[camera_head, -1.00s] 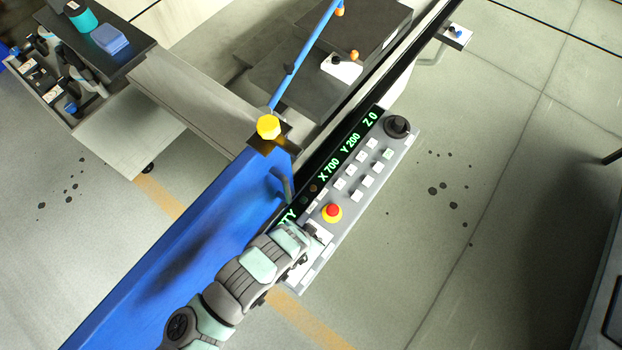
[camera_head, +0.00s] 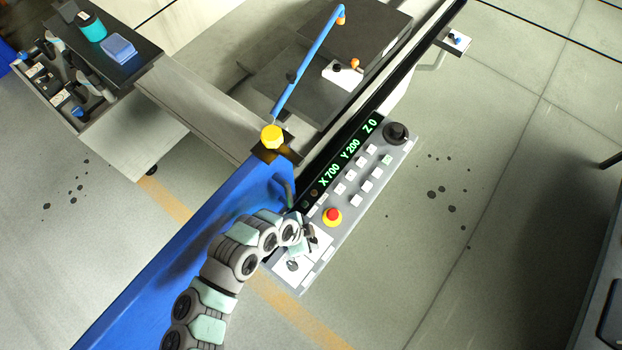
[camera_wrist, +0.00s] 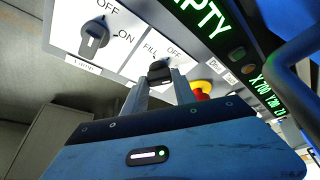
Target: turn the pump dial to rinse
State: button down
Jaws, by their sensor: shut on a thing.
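The pump dial (camera_wrist: 160,71) is a black knob on a white plate with FILL and OFF beside it in the wrist view. No RINSE mark shows; that side of the plate is hidden by my gripper. My gripper (camera_wrist: 161,84) is shut on the dial, with its grey fingers reaching up to either side of it. I cannot tell exactly where the dial's pointer stands. In the head view my gripper (camera_head: 308,240) is at the lower part of the control panel (camera_head: 352,209), and it hides the pump dial there.
A second black dial (camera_wrist: 95,38), marked OFF and ON, sits left of the pump dial. A red emergency button (camera_head: 333,215) on a yellow collar is close to my gripper. A green-lettered display (camera_head: 348,155) and a blue beam (camera_head: 190,250) run alongside the panel.

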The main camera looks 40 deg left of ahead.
aim_at(311, 239)
jog(key=shift+w+m+g+h+b, duration=0.1)
jog(key=shift+m+g+h+b, duration=0.3)
jog(key=shift+m+b, duration=0.85)
jog(key=shift+m+p, duration=0.35)
jog(key=shift+m, duration=0.1)
jog(key=c, duration=1)
grip_release()
notch_tip(311, 239, up, 20)
jog(key=p, duration=0.2)
